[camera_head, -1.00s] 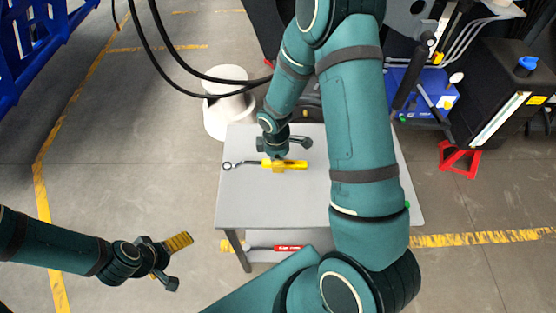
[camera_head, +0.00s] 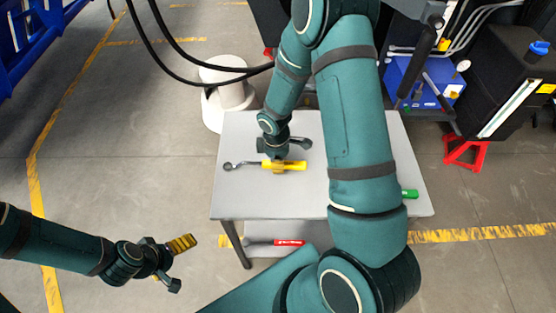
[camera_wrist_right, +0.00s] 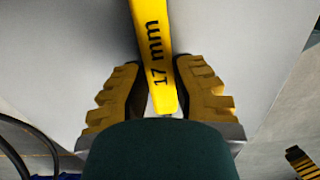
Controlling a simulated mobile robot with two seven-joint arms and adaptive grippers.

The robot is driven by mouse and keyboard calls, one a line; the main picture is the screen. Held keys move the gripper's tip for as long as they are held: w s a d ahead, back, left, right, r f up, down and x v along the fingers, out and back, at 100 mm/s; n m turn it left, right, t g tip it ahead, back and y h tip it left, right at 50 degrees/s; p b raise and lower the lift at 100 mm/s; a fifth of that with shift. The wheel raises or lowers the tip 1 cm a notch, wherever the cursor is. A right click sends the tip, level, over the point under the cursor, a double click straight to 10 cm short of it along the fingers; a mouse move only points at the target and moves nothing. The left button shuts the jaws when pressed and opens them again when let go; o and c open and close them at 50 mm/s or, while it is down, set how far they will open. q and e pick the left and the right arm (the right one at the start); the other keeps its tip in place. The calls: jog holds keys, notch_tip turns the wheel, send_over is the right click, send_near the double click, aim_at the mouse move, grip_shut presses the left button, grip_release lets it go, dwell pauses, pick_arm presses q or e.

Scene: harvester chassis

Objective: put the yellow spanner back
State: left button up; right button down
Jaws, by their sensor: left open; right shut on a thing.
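The yellow spanner (camera_head: 297,166) is over the grey table (camera_head: 240,200); its dark shaft and ring end point left. My right gripper (camera_head: 277,163) comes down from above and is shut on its yellow handle. The right wrist view shows the handle (camera_wrist_right: 154,45), marked "17 mm", between the two ridged yellow fingers of my right gripper (camera_wrist_right: 160,95). I cannot tell whether the spanner touches the table top. My left gripper (camera_head: 180,264) is open and empty, over the floor left of the table.
A green-handled thing (camera_head: 410,194) lies at the table's right edge, partly behind my right arm. A red-handled tool (camera_head: 289,243) lies on the lower shelf. A white round stand (camera_head: 225,100), black cables (camera_head: 205,75), a blue box (camera_head: 405,75) and a red stand (camera_head: 465,150) are around.

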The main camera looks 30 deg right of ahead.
jog(key=c, duration=0.8)
grip_release()
jog(key=shift+c, duration=0.2)
jog(key=shift+r, duration=0.1)
notch_tip(320, 180, up, 12)
jog(key=shift+w+a, duration=0.15)
jog(key=shift+a, duration=0.05)
